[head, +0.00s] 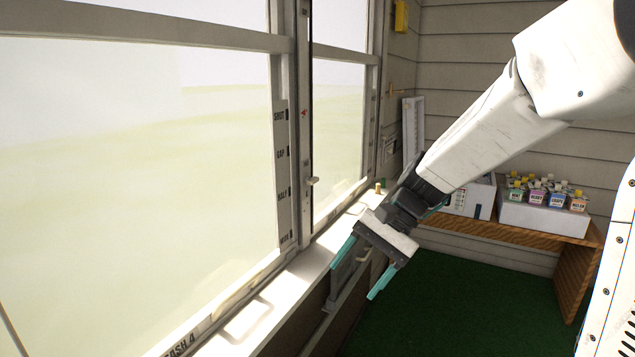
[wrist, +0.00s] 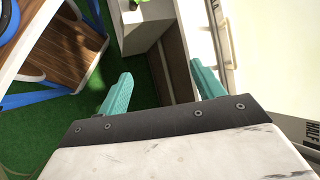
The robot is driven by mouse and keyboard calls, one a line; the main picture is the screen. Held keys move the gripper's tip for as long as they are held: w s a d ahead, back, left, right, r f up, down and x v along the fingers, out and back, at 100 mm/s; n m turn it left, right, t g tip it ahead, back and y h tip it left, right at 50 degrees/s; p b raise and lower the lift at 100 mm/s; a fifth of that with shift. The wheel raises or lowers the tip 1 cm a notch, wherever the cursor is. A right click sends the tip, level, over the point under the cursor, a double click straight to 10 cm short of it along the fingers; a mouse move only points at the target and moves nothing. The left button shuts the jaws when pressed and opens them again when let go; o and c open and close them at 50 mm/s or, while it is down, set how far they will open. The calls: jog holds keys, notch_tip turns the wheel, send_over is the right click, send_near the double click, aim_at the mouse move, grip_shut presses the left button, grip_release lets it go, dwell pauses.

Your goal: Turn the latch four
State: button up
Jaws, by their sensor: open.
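The near window (head: 130,150) is at the left in the head view, with the label SASH 4 (head: 182,345) on its lower frame. A strip (head: 281,170) marked SHUT, GAP, HALF and WIDE runs up its right side. No part is clearly marked as latch four. A small pale knob (head: 313,181) sticks out of the post right of the strip; I cannot tell whether it is a latch. My gripper (head: 352,281) is open and empty, pointing down and left beside the window ledge, apart from the window. Its two teal fingers also show in the wrist view (wrist: 160,78).
The pale sill (head: 255,315) runs along the window. A small brass-coloured peg (head: 378,188) stands near its far end. A wooden bench (head: 520,237) at the back right holds a box of several small bottles (head: 545,215). The green floor (head: 450,300) is clear.

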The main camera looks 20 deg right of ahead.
jog(key=w+f+m+t+y, duration=0.1)
jog(key=w+m+t+y, duration=0.3)
jog(key=w, duration=0.6)
jog(key=m+t+y, duration=0.1)
jog(key=m+t, duration=0.8)
jog(key=m, duration=0.6)
send_near(316, 180)
jog(key=x, duration=0.9)
jog(key=shift+w+a, duration=0.1)
jog(key=shift+a, duration=0.05)
jog(key=c, duration=1)
